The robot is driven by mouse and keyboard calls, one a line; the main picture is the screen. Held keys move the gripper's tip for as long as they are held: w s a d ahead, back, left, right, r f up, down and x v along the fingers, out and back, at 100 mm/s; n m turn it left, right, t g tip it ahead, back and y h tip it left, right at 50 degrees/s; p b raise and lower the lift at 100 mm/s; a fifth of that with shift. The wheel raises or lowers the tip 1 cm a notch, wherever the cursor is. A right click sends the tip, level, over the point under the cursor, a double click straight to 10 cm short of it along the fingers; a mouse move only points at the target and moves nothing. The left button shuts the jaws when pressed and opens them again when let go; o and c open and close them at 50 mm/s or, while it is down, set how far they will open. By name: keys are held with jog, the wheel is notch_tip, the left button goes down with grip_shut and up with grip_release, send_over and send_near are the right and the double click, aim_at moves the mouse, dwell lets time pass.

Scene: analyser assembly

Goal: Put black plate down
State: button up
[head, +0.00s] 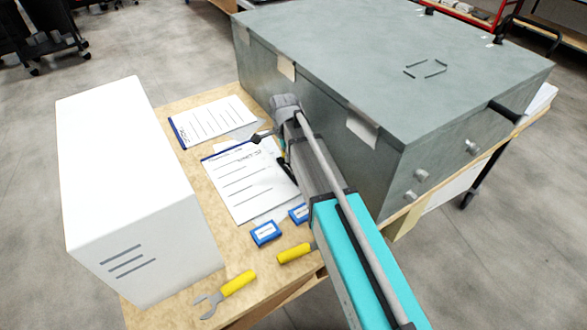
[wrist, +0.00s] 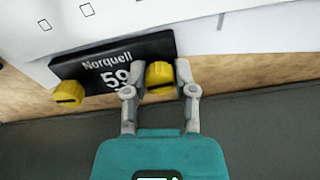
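The black plate (wrist: 101,70) reads "Norquell 59" in the wrist view and carries two yellow knobs, one at its left (wrist: 68,94) and one at its right (wrist: 159,76). It appears to lie at the edge of white paper, over the wooden table top. My gripper (wrist: 158,84) has its fingers apart, one on each side of the right knob, with a gap visible on the left side. In the head view my gripper (head: 268,137) is over the papers beside the grey case, and my arm hides most of the plate.
The large grey case (head: 385,60) stands right of my gripper. A white box (head: 125,190) is on the left. Printed sheets (head: 245,185), blue small boxes (head: 266,233), a yellow-handled wrench (head: 238,283) and another yellow handle (head: 294,253) lie on the table (head: 180,288).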

aim_at(289, 169)
grip_shut()
jog(key=shift+r, duration=0.2)
notch_tip(289, 169, up, 2)
jog(key=p, duration=0.2)
jog(key=shift+r+p, duration=0.15)
jog(key=shift+p, duration=0.15)
jog(key=s+d+r+p, duration=0.4)
jog(key=s+r+p, duration=0.6)
jog(key=s, duration=0.3)
jog(key=shift+s+r, duration=0.2)
jog(key=shift+s, duration=0.05)
jog(key=shift+a, duration=0.1)
